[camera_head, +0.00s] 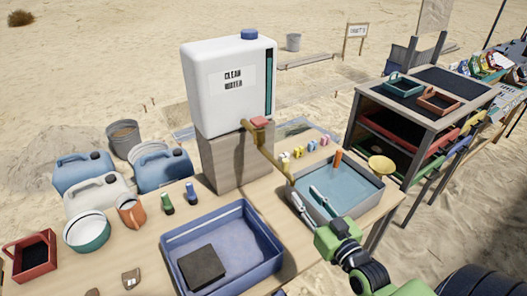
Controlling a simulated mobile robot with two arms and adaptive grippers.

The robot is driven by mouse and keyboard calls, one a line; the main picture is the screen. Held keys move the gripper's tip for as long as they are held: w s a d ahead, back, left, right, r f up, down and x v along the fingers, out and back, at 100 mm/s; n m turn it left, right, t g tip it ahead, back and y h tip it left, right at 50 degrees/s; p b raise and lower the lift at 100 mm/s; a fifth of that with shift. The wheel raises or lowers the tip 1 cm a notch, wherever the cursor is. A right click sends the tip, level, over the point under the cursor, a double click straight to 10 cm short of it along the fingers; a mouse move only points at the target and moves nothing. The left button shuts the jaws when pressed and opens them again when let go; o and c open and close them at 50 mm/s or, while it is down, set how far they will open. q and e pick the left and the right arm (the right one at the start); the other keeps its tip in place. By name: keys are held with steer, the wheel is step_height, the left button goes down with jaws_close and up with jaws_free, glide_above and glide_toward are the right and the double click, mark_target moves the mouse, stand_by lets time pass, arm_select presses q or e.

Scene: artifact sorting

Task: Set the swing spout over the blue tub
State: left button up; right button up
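The swing spout (265,151) is a brass-coloured pipe with a red handle (260,122) at its base, low on the white water tank (209,102). It points down-right in the picture, and its end is at the left rim of a grey basin (362,207) holding water. The blue tub (272,260) stands in front of the tank, left of the basin, and the spout is not above it. My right gripper (302,192) is over the basin, its two pale fingers apart and empty, pointing toward the spout's end. Whether they touch it is unclear. My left gripper is out of view.
A dark block (202,266) lies in the blue tub. The tank stands on a wooden block (222,160). Small coloured bottles (298,152) stand behind the basin. Blue and white jerrycans (98,193), a white-and-green bowl (87,232) and an orange mug (131,212) crowd the left.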

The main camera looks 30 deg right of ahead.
mark_target(288, 165)
steer(key=w+p, duration=0.1)
steer(key=w, duration=0.3)
steer(key=w+d+r, duration=0.1)
steer(key=w, duration=0.3)
steer(key=w+r+p, duration=0.1)
steer(key=w, duration=0.3)
steer(key=shift+d+p, duration=0.15)
steer(key=shift+p, duration=0.15)
steer(key=shift+w+f, duration=0.1)
steer(key=shift+w, duration=0.7)
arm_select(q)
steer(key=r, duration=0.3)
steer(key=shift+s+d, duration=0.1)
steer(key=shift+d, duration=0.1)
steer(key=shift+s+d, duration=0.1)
arm_select(e)
jaws_close()
